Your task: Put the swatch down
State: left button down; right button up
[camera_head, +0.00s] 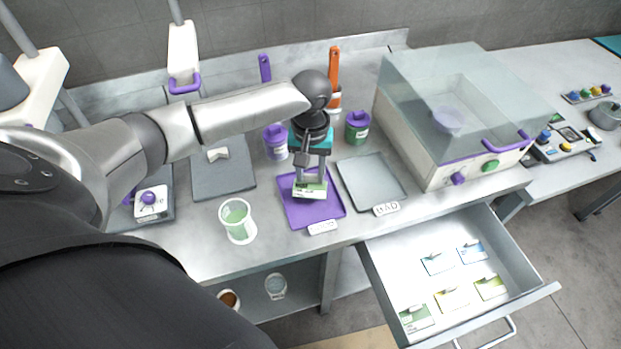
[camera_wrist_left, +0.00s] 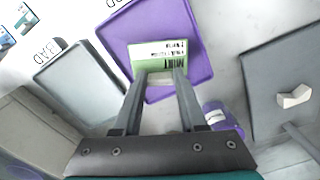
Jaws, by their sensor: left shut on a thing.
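My left gripper (camera_head: 310,176) is shut on a green swatch (camera_head: 310,190). The gripper points down over the purple tray (camera_head: 297,214). In the left wrist view the swatch (camera_wrist_left: 160,50) shows dark print that reads MINT, and the fingertips (camera_wrist_left: 160,78) pinch its near edge. The swatch overlaps the middle of the purple tray (camera_wrist_left: 122,42) there; I cannot tell whether it touches the tray. My right gripper is not in view.
A grey tray (camera_head: 370,182) with a BAD label lies right of the purple tray. A cup of green liquid (camera_head: 238,222) stands to the left. Purple (camera_head: 276,143) and green (camera_head: 357,128) jars stand behind. The open drawer (camera_head: 395,274) holds several swatches. A clear-lidded box (camera_head: 430,150) stands right.

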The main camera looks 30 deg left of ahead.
aim_at(310, 183)
pick_arm(q)
notch_tip(310, 183, down, 2)
jog(key=shift+f, duration=0.15)
jog(key=shift+f, duration=0.1)
jog(key=shift+c, duration=2.3)
grip_release()
notch_tip(310, 183, up, 12)
jog(key=p, duration=0.1)
jog(key=shift+r+p, duration=0.2)
jog(key=shift+p, duration=0.2)
